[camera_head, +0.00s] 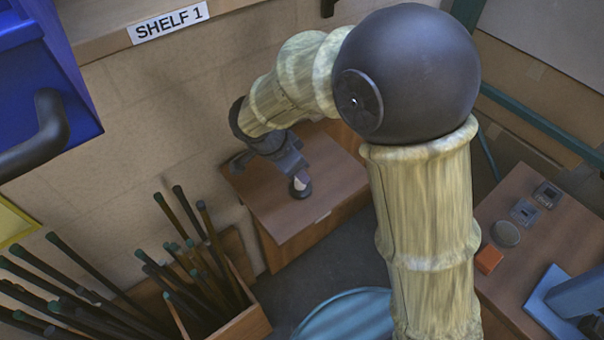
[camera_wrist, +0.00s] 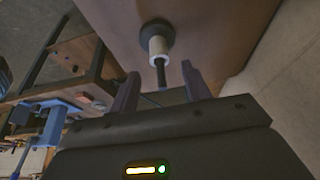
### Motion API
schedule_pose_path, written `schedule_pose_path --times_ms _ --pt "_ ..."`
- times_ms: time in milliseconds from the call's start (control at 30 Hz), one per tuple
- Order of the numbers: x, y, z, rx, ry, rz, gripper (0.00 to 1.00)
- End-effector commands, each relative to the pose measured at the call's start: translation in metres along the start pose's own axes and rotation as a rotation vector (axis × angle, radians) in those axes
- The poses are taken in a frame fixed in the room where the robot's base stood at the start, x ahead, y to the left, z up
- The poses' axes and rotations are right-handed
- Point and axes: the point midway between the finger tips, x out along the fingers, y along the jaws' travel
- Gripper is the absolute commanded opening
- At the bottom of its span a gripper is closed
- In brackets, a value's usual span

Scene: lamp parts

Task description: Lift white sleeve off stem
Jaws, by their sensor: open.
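The white sleeve (camera_wrist: 158,46) sits around the dark stem (camera_wrist: 161,74), near the round dark base (camera_wrist: 156,29), in the wrist view. The stem sticks out of the sleeve towards my gripper (camera_wrist: 160,70). My gripper is open, with one finger on either side of the stem's free end. The fingertips are short of the sleeve, and I see no contact. In the head view my gripper (camera_head: 286,163) is above the brown wooden top, and the sleeve (camera_head: 301,182) shows as a small pale patch just below it. The gripper partly hides the sleeve and stem there.
The wooden stand's top (camera_head: 330,190) is otherwise clear. A crate (camera_head: 245,322) of dark rods stands at lower left. A blue round object (camera_head: 345,315) is at bottom centre. A table (camera_head: 510,265) with small parts, including an orange block (camera_head: 489,259), is at right.

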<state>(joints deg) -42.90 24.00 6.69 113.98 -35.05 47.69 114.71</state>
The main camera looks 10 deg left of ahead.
Motion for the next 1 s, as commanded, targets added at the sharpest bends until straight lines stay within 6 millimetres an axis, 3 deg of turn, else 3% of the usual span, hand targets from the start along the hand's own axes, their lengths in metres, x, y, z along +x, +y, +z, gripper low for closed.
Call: schedule_pose_path --times_ms 300,700,733,967,1000 --pt "0.047 0.001 0.0 0.001 0.001 0.004 0.47" --pt "0.057 0.0 0.0 0.001 0.0 0.0 0.47" --pt "0.057 0.0 0.0 0.0 0.0 0.0 0.46" --pt "0.057 0.0 0.0 0.0 0.0 0.0 0.0" --pt "0.057 0.0 0.0 0.0 0.0 0.0 0.0"
